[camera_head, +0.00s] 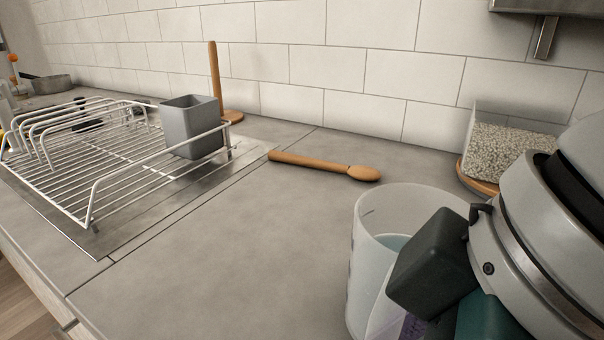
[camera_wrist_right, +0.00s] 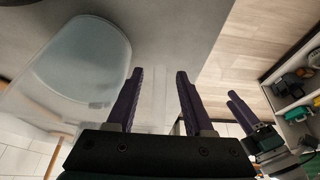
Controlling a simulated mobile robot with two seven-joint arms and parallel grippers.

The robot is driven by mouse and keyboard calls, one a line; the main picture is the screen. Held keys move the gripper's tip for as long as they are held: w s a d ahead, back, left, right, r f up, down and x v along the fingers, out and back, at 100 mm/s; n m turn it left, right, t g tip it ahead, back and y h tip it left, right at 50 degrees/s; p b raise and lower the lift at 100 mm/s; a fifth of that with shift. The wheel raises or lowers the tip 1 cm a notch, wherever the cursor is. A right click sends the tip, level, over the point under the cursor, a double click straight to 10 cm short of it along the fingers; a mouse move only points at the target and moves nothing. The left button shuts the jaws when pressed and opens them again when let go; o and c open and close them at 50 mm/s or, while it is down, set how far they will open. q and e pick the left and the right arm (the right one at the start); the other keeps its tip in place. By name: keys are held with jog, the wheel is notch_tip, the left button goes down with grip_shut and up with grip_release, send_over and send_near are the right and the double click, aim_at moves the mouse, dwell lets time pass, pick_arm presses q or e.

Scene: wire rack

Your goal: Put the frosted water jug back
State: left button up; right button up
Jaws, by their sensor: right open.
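The frosted water jug (camera_head: 366,265) stands upright on the grey counter at the lower right of the head view, with pale blue showing inside. It also fills the upper left of the right wrist view (camera_wrist_right: 85,55). My right gripper (camera_wrist_right: 160,74) is open at the jug's near right side. A translucent part, apparently the jug's handle, shows between its purple fingers; contact cannot be told. In the head view my wrist hides part of the jug. Another purple-fingered gripper, apparently my left (camera_wrist_right: 238,106), shows away from the jug; its opening is unclear.
A wire rack (camera_head: 150,168) with a grey cup (camera_head: 190,125) stands at the left. A wooden spoon (camera_head: 320,164) lies behind the jug. A container of pale grains (camera_head: 508,150) stands at the back right. The counter between rack and jug is clear.

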jog(key=p+v, duration=0.5)
jog(key=v, duration=0.7)
jog(key=s+d+f+m+t+h+p, duration=0.1)
jog(key=s+d+f+m+h+p, duration=0.25)
jog(key=s+d+m+p, duration=0.5)
notch_tip(320, 180, up, 38)
jog(key=w+p, duration=0.2)
jog(key=p, duration=3.7)
jog(key=shift+w+m, duration=0.25)
jog(key=shift+m, duration=0.1)
